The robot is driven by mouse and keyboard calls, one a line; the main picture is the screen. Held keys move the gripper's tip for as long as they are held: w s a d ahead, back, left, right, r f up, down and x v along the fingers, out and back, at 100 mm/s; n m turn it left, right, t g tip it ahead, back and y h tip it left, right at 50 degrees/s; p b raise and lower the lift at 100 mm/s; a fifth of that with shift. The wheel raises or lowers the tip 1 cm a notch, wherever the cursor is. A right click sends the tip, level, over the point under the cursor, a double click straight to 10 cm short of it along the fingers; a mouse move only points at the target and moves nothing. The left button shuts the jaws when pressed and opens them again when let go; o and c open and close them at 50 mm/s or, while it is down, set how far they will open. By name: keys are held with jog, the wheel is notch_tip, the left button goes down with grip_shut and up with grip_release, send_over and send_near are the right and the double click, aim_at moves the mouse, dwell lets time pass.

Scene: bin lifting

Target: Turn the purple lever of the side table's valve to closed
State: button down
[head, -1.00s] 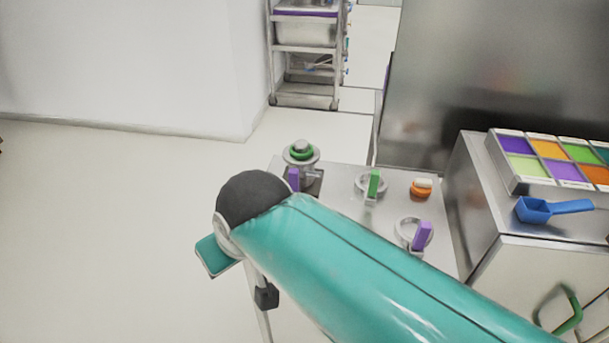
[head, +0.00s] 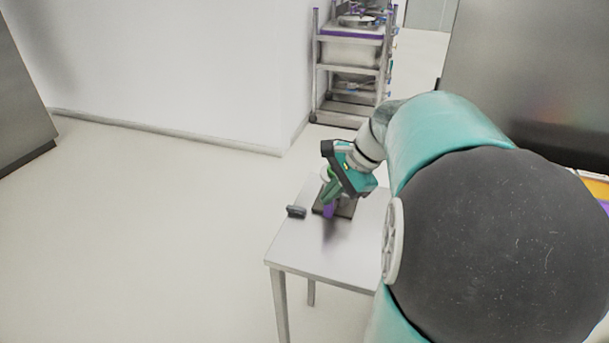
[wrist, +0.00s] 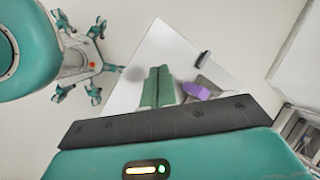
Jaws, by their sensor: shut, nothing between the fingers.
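The side table (head: 300,255) stands ahead, with the valve on a dark base plate (head: 345,208) near its far edge. The valve's purple lever (head: 328,211) shows just below my gripper (head: 330,193); the arm's end hides most of the valve body. In the wrist view my green fingers (wrist: 158,76) are shut together and empty. The purple lever (wrist: 195,91) lies just to their right there, over the dark base plate (wrist: 222,78). Whether the fingers touch the lever I cannot tell.
A small black object (head: 296,211) sits at the table's left edge. A wheeled rack (head: 350,80) stands behind, by the white wall. Open floor lies left of the table. My arm hides the table's right side.

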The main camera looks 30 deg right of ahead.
jog(key=s+d+f+m+t, duration=0.1)
jog(key=d+f+m, duration=0.1)
jog(key=d+m, duration=0.3)
jog(key=s+d+f+m+t+y, duration=0.1)
jog(key=d+m, duration=0.3)
jog(key=d, duration=0.8)
jog(key=shift+d+f+m+t, duration=0.3)
jog(key=shift+f+m+t, duration=0.15)
jog(key=shift+f, duration=0.3)
jog(key=w+a+f, duration=0.7)
jog(key=w, duration=0.1)
jog(key=shift+w, duration=0.35)
